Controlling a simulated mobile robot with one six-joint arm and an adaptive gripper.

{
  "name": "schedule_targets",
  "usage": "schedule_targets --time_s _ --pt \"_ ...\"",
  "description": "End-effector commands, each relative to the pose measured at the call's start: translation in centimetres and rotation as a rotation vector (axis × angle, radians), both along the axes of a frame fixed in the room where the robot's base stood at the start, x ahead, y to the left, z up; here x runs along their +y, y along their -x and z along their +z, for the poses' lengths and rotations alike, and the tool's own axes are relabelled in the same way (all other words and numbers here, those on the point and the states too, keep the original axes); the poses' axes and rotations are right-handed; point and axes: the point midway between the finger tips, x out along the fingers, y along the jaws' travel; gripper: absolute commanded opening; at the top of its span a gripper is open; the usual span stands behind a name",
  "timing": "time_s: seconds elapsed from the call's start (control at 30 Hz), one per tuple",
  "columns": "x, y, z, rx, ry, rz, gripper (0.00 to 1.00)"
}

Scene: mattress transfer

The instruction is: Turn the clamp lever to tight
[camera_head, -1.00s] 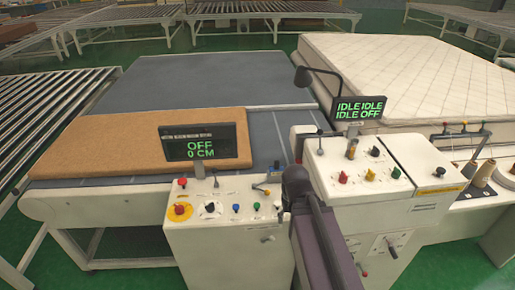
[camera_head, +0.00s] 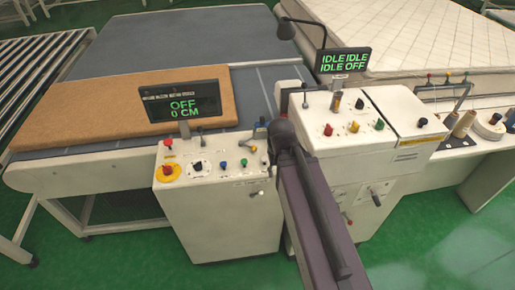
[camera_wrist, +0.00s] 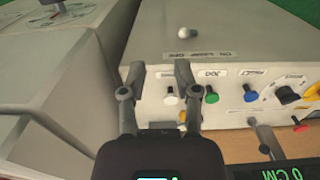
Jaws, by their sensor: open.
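I cannot tell for sure which lever is the clamp lever. In the wrist view, a small lever with a white knob (camera_wrist: 184,33) sits on the console face beside an upside-down label that is hard to read. A similar lever (camera_head: 258,192) shows on the left console's front in the head view. Another small lever (camera_head: 260,125) stands at that console's rear edge. I see nothing between the fingertips. In the head view my arm hides the gripper.
The right console (camera_head: 340,165) stands close beside my arm. Its display (camera_head: 343,62) reads IDLE. A brown pad (camera_head: 90,110) lies on the table behind.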

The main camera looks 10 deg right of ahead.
Motion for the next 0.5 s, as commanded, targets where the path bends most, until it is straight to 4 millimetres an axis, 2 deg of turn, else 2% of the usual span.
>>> schedule_targets --time_s 0.03,0.07,0.1,0.27,0.5 --pt "0.0 -0.3 0.1 0.001 -0.002 -0.008 0.12" --pt "0.0 -0.5 0.1 0.002 -0.004 -0.015 0.03" --pt "-0.1 -0.8 0.1 0.004 -0.007 -0.028 0.00" --pt "-0.2 -2.9 0.5 0.016 -0.026 -0.119 0.00" --pt "-0.9 -8.1 1.3 0.057 -0.074 -0.362 0.00"
